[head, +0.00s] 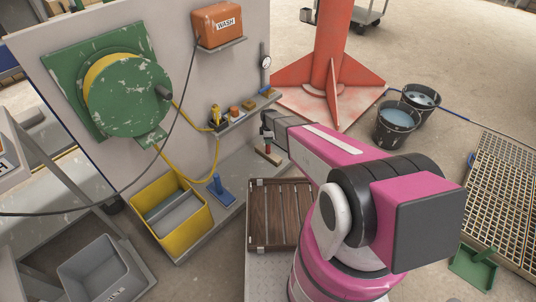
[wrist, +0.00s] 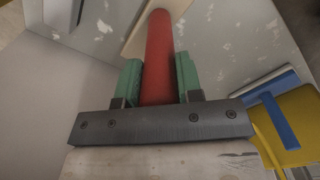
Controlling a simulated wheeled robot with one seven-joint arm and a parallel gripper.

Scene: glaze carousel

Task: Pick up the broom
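The broom (wrist: 160,48) has a thick red handle and a pale wooden head at its far end in the wrist view. In the head view the broom (head: 268,157) shows small, with its wooden head low near the foot of the grey wall panel. My gripper (wrist: 159,80) has green fingers, one on each side of the red handle, with no clear gap to it. It looks shut on the handle. In the head view my gripper (head: 267,130) is small and partly hidden by its own wrist.
A blue squeegee (head: 222,188) and a yellow bin (head: 173,222) stand to the left by the panel. A shelf (head: 245,111) with small items sits above. A slatted wooden rack (head: 279,215) lies nearer. Two black buckets (head: 395,138) stand right of the red column base (head: 325,95).

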